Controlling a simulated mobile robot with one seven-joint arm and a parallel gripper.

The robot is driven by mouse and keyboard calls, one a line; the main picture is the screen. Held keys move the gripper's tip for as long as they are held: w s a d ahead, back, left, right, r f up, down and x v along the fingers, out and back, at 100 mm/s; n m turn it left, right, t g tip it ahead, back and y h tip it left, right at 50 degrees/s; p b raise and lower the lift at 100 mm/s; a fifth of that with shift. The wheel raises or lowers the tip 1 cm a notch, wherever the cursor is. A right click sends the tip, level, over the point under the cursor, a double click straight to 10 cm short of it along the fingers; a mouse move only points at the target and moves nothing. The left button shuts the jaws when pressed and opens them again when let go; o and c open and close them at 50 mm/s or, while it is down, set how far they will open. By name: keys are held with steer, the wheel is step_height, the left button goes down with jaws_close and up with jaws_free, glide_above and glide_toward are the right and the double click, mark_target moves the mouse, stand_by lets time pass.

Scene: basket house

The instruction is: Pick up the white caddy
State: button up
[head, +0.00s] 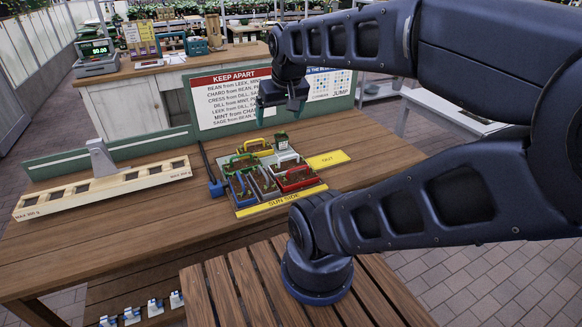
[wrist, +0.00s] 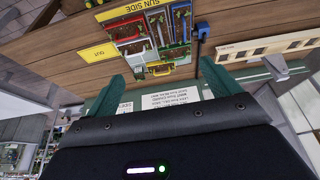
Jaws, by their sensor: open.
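The white caddy (head: 287,158) sits in a tight cluster of coloured caddies on the wooden table, behind the red caddy (head: 297,179). In the wrist view, which is turned upside down, the white caddy (wrist: 146,57) shows small near the red caddy (wrist: 130,40). My gripper (head: 281,112) is above and behind the cluster, in front of the sign board, with clear space above the caddies. In the wrist view its two green fingers (wrist: 165,84) are spread apart with nothing between them.
A yellow "OUT" pad (head: 328,159) is clear at right. The sign board (head: 228,104) stands behind. A wooden balance beam (head: 110,186) lies left.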

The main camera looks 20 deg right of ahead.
steer(key=c, duration=0.4)
steer(key=shift+o, duration=0.2)
steer(key=shift+w, duration=0.1)
steer(key=n+g+h, duration=0.5)
steer(key=n, duration=1.3)
glide_above(287, 165)
steer(key=a, duration=0.3)
step_height(287, 165, down, 32)
steer(key=shift+a+f, duration=0.15)
steer(key=shift+f, duration=0.05)
steer(key=shift+y, duration=0.3)
steer(key=shift+d+x, duration=0.2)
steer(key=shift+x, duration=1.15)
steer(key=shift+d+x, duration=0.25)
steer(key=shift+x, duration=1.15)
